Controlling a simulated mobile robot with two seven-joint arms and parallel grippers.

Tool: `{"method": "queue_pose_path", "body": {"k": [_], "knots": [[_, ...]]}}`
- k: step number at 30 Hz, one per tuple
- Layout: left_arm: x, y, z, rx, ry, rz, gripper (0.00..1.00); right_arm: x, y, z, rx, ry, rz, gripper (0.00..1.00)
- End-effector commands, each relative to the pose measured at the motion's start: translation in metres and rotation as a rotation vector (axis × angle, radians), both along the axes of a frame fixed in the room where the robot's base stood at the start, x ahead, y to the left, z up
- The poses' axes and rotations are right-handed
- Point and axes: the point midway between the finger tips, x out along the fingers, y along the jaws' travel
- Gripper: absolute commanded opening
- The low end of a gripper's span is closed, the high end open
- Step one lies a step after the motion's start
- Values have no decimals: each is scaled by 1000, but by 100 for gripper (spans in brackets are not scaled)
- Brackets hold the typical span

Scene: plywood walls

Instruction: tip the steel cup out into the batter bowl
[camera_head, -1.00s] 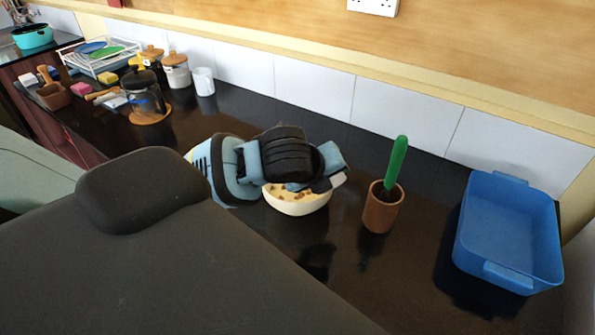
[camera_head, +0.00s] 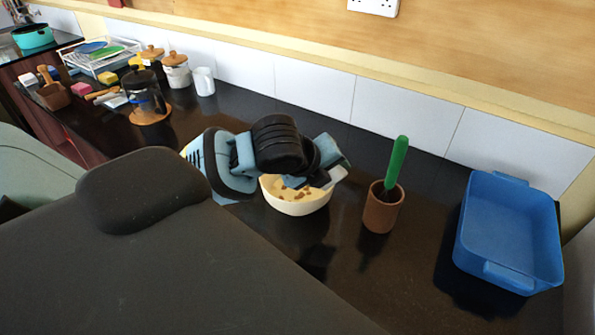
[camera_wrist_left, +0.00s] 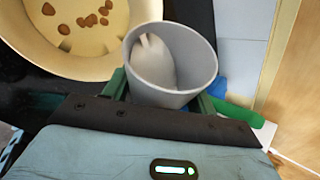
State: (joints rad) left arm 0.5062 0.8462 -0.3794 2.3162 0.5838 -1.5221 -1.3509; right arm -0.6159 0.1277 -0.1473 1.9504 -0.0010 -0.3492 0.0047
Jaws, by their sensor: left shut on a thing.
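The grey steel cup (camera_wrist_left: 198,88) is held between the green fingers of my left gripper (camera_wrist_left: 163,92). In the left wrist view its mouth faces the camera, and a pale rounded shape shows inside; I cannot tell if it is contents or a reflection. The cream batter bowl (camera_head: 297,207) stands on the dark counter, holding pale batter with several brown pieces. It also shows in the left wrist view (camera_wrist_left: 102,68), beside the cup. In the head view my left gripper (camera_head: 322,180) is over the bowl's right rim, and the arm hides part of the bowl. My right gripper is not in view.
A brown pot (camera_head: 380,213) with a green-handled tool (camera_head: 396,160) stands right of the bowl. A blue tray (camera_head: 510,235) is at the far right. A coffee press (camera_head: 146,100), jars and a white mug (camera_head: 204,82) stand at the back left. Dark counter is free before the brown pot.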

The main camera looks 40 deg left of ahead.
Motion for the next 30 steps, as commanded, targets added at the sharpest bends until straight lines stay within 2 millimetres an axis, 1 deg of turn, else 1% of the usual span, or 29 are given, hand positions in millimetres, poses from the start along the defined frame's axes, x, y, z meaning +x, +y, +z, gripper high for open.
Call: {"method": "queue_pose_path", "body": {"k": [30], "knots": [[0, 1, 6, -129, 12, 1, 31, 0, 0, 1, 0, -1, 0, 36]]}}
